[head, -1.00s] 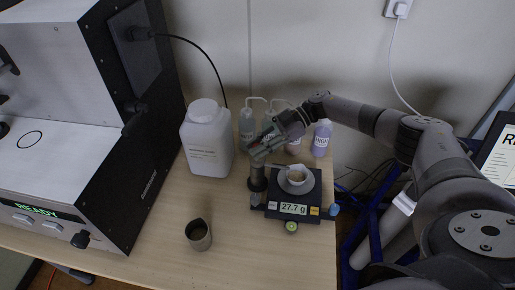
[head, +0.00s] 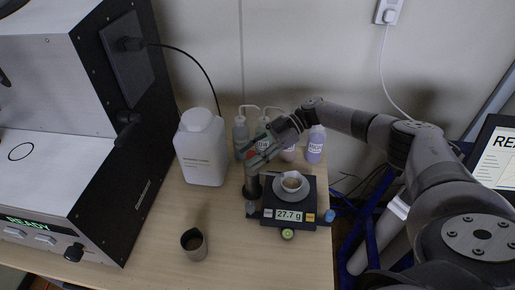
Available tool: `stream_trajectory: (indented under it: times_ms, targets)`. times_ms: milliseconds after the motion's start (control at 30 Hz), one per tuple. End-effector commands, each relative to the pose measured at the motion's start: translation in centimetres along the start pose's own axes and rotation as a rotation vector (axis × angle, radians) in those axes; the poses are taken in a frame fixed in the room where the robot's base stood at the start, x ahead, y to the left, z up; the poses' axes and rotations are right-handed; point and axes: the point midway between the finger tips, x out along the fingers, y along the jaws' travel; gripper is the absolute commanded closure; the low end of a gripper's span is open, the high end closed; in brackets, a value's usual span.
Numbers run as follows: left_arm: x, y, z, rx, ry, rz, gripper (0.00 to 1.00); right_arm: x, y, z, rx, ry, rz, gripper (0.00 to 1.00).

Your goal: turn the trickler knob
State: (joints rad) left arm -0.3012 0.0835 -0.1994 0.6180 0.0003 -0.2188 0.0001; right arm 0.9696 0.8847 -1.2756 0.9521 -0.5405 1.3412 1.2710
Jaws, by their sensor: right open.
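The trickler (head: 253,187) is a dark upright cylinder at the left edge of the black scale (head: 305,219). A small cup (head: 291,184) with pale brown contents sits on the scale, whose display reads 27.7 g. My right gripper (head: 247,160) reaches in from the right, behind the scale, and is at the top of the trickler. It is open. The knob cannot be made out clearly, and I cannot tell whether the fingers touch it. My left gripper is out of view.
A dark metal cup (head: 195,246) stands in front on the wooden table (head: 150,245). The analyser (head: 70,150), reading READY, fills the left. The front middle of the table is mostly clear.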

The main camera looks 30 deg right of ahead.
Motion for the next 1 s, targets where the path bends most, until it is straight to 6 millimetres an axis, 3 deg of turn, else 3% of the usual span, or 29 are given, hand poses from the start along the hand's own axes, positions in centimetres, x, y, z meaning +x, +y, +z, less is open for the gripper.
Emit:
stream_trajectory:
  times_ms: [600, 1000]
  targets:
    - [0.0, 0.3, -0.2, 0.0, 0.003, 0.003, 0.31, -10.7, 0.1, 0.0, -0.002, 0.0, 0.003, 0.56]
    - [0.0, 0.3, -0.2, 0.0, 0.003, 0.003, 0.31, -11.8, 0.0, 0.0, -0.001, 0.0, 0.0, 0.56]
